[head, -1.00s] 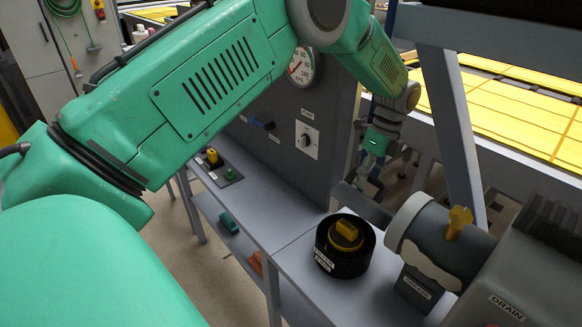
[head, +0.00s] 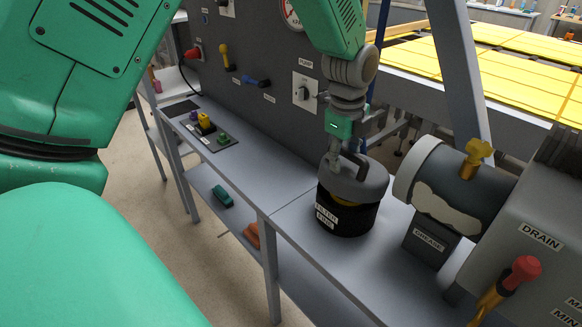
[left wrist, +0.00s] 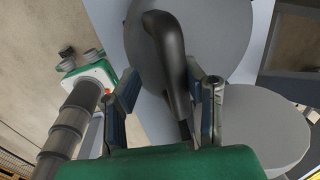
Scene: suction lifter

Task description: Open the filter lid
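The black filter canister (head: 345,219) stands upright on the grey bench, with a white label. Its grey lid (head: 370,184) lies over its mouth, slightly tilted; a strip of yellow filter (head: 343,199) shows under the rim. My left gripper (head: 344,160) is at the lid's dark handle. In the left wrist view its fingers (left wrist: 165,100) are apart on either side of the black handle (left wrist: 172,45), which is nearer the right finger and not visibly clamped. The grey lid (left wrist: 225,30) lies beyond. A green-and-grey arm part of mine shows at the left; its fingers are unclear.
Right of the canister is a grey cylinder (head: 440,180) with a yellow valve knob (head: 475,157) and a GREASE box (head: 425,244). A red-topped handle (head: 522,272) stands at the right front. The dark panel (head: 260,40) rises behind.

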